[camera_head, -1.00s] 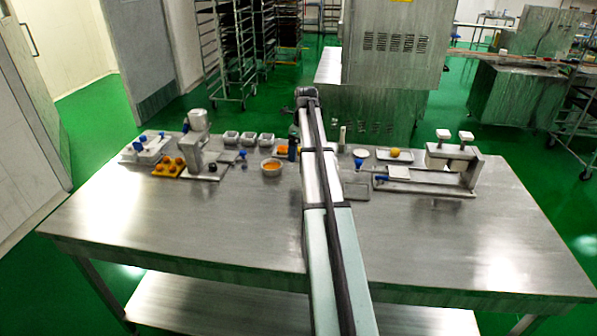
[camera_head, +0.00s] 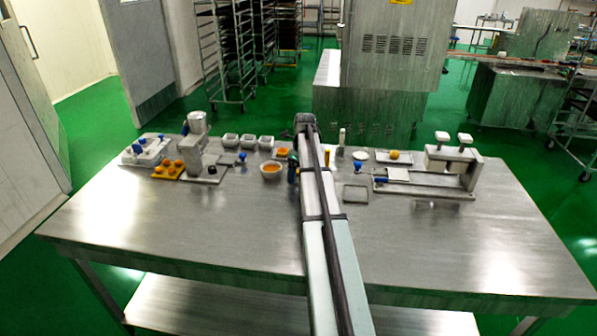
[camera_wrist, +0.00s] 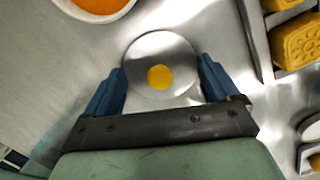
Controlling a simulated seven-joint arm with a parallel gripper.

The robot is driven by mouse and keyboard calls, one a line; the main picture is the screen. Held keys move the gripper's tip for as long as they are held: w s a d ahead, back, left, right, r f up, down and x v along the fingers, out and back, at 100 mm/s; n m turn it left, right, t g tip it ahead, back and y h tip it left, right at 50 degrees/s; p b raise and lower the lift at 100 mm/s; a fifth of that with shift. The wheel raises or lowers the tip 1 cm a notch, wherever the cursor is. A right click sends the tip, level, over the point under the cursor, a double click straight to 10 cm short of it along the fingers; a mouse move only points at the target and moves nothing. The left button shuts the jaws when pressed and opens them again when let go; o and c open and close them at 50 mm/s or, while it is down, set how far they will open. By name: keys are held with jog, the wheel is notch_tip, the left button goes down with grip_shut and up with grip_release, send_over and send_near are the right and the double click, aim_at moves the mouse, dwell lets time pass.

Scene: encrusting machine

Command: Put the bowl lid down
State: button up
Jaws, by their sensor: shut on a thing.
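The bowl lid (camera_wrist: 175,47) is a round, shiny metal disc with a yellow spot at its middle in the wrist view. It lies between the two blue fingers of my gripper (camera_wrist: 161,78), which is shut on it. I cannot tell how high the lid is above the table. A white bowl with orange filling shows at the top left of the wrist view (camera_wrist: 132,9) and left of my arm in the head view (camera_head: 271,176).
Embossed yellow cakes (camera_wrist: 300,42) lie in a tray at the right of the wrist view. In the head view, small white containers (camera_head: 248,142) stand at the back, a machine (camera_head: 450,160) stands at the right, and the table's front (camera_head: 200,235) is clear.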

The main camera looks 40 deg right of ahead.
jog(key=shift+f, duration=0.15)
jog(key=o, duration=0.8)
jog(key=shift+c, duration=0.2)
notch_tip(320, 180, up, 12)
jog(key=s, duration=0.1)
jog(key=shift+s+d, duration=0.15)
jog(key=shift+d, duration=0.15)
